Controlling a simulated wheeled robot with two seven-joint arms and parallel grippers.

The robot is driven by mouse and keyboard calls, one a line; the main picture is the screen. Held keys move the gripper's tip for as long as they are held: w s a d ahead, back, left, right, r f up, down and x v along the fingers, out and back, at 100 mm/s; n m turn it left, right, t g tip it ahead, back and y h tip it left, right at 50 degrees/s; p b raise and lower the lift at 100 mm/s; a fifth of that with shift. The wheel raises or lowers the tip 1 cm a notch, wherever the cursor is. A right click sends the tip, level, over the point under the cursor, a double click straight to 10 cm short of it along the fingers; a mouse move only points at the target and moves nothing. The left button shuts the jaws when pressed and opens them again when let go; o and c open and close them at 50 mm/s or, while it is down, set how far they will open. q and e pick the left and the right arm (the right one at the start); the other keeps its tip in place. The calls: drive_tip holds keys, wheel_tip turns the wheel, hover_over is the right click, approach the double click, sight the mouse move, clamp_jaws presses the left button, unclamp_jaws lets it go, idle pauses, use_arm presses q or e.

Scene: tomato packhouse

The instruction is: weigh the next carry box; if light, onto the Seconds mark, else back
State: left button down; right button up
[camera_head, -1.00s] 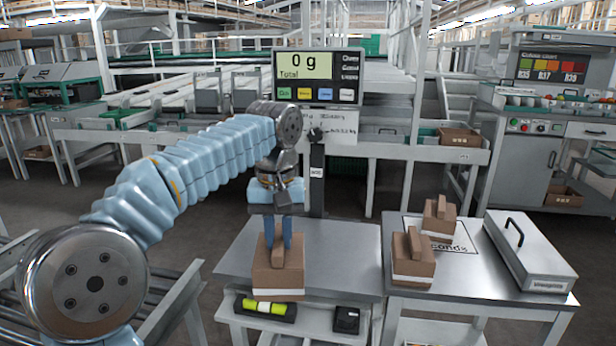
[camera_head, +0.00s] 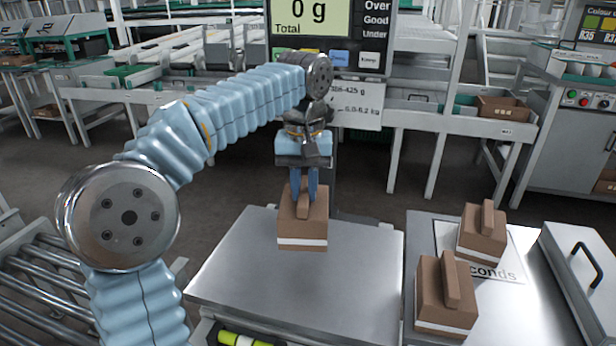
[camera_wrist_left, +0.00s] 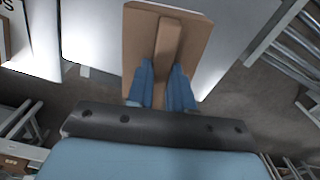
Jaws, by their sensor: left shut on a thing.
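My left gripper (camera_head: 304,190) is shut on the handle of a brown carry box (camera_head: 302,228) with a white band. The box is upright over the far half of the bare steel plate (camera_head: 290,290) in front of the display (camera_head: 318,25), which reads 0 g. I cannot tell how large the gap under the box is. The left wrist view shows the fingers (camera_wrist_left: 166,85) on either side of the box's handle. The Seconds mark (camera_head: 497,275) is on the right table, partly hidden by two similar boxes (camera_head: 482,238) (camera_head: 445,300). My right gripper is out of view.
A grey case with a black handle (camera_head: 583,255) lies at the right table's right side. A narrow gap separates the two tables. A roller conveyor (camera_head: 45,285) is at the lower left. A yellow-green item (camera_head: 240,338) sits below the plate's front edge.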

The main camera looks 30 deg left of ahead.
use_arm(q)
drive_tip(key=shift+f, duration=0.4)
wheel_tip(320, 180, down, 5)
drive_tip(key=b, duration=0.3)
drive_tip(key=shift+b, duration=0.35)
drive_tip(key=shift+s+f+b, duration=0.1)
drive_tip(key=shift+f+b, duration=0.5)
drive_tip(key=shift+f, duration=0.35)
drive_tip(key=shift+f, duration=0.25)
drive_tip(key=c, duration=0.9)
unclamp_jaws()
drive_tip(key=shift+c, duration=0.4)
drive_tip(key=shift+c, duration=1.3)
